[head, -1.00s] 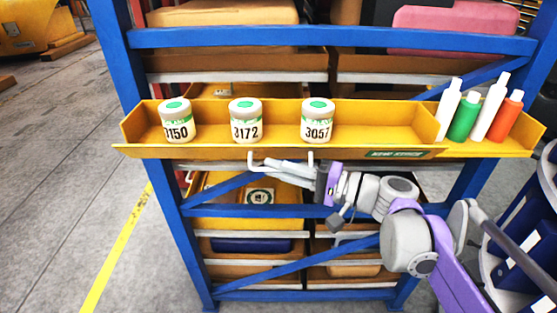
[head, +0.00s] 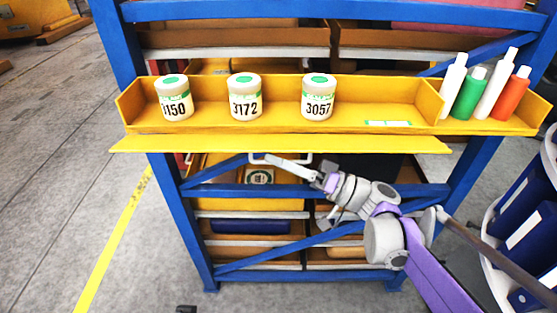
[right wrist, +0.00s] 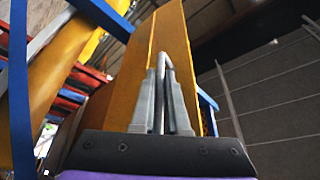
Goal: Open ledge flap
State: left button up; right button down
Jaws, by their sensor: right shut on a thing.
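The yellow ledge (head: 385,102) runs across the blue rack. Its flap (head: 370,145) is a yellow strip tipped outward along the front, with a gap of view between it and the ledge floor. A white handle (head: 304,160) is under the flap's front edge. My right gripper (head: 272,158) is shut on the handle's left part. In the right wrist view the fingers (right wrist: 162,75) close around the pale handle bar, against the flap's orange face (right wrist: 172,40). My left gripper is not in view.
Three white jars stand on the ledge: 3150 (head: 173,98), 3172 (head: 245,97) and 3057 (head: 318,98). Several bottles (head: 483,88) stand at its right end. A blue crossbar (head: 330,191) lies below. A round white rack with blue items (head: 528,232) stands at right.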

dwell(0.3)
jog(key=c, duration=0.9)
grip_release()
jog(key=shift+w, duration=0.1)
jog(key=shift+d, duration=0.1)
jog(key=v, duration=1)
jog(key=shift+d+f+b, duration=0.25)
jog(key=shift+d+b, duration=0.1)
jog(key=shift+b, duration=0.05)
